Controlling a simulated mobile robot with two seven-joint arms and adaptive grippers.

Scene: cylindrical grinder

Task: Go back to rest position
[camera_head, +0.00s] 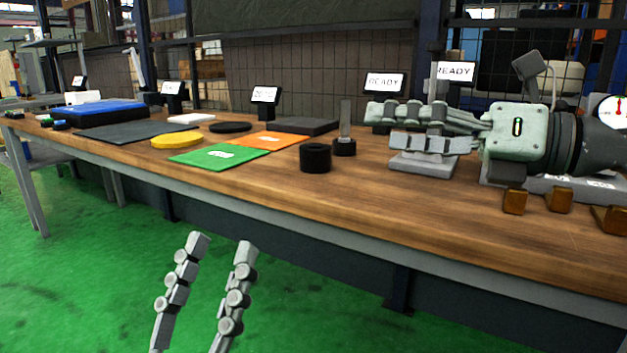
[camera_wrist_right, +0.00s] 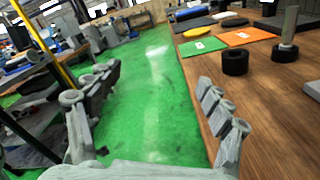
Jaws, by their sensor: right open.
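Neither gripper holds anything.
The wooden workbench (camera_head: 290,190) carries a black cylinder (camera_head: 315,158), green (camera_head: 215,157) and orange (camera_head: 268,140) mats, a yellow disc (camera_head: 177,140), a grey post (camera_head: 345,120) and brass-coloured blocks (camera_head: 515,201). The floor in front is clear.

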